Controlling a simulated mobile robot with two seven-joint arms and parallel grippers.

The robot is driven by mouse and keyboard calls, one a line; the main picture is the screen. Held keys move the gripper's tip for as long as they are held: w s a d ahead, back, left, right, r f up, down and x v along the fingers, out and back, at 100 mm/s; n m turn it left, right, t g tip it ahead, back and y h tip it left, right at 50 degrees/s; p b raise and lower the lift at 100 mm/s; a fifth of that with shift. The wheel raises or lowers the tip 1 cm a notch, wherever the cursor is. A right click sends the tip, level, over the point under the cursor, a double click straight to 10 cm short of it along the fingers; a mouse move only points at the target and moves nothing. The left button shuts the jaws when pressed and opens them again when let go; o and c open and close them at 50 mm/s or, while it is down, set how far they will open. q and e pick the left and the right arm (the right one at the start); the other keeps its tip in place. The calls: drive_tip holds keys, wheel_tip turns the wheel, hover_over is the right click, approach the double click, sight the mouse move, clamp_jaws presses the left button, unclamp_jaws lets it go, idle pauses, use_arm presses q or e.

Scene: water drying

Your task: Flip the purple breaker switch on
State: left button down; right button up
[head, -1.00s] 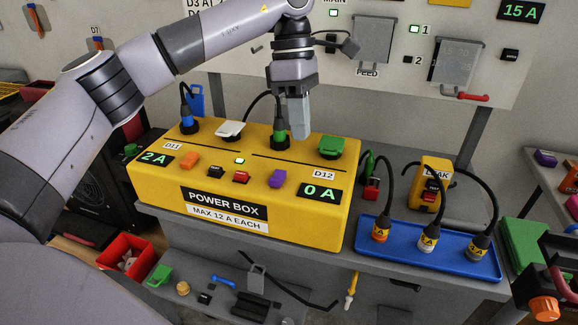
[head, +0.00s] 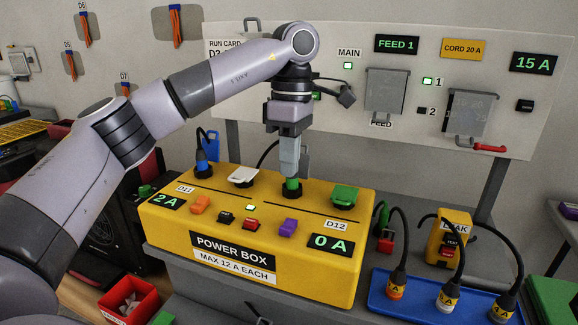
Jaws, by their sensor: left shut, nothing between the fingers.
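The purple breaker switch (head: 288,228) sits on the top of the yellow power box (head: 170,228), near its front edge, left of the D12 label and the 0 A display (head: 330,244). Its on or off position is too small to tell. My left gripper (head: 290,174) points down behind the purple switch, apart from it. Its fingers are shut and empty, and they overlap the green plug (head: 292,187) in the picture; I cannot tell whether they touch it. My right gripper is out of view.
An orange switch (head: 201,204), a black button (head: 226,217) and a red button (head: 250,224) share the box top. A blue plug (head: 202,166), white cap (head: 243,176) and green cap (head: 345,196) stand behind. A blue tray (head: 385,305) with corded plugs lies right.

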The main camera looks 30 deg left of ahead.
sight(287, 227)
use_arm(q)
drive_tip(key=f, duration=0.3)
drive_tip(key=s+f, duration=0.1)
drive_tip(key=f, duration=0.6)
drive_tip(key=shift+s+d+f, duration=0.1)
drive_tip(key=shift+s+f, duration=0.05)
drive_tip(key=shift+f, duration=0.2)
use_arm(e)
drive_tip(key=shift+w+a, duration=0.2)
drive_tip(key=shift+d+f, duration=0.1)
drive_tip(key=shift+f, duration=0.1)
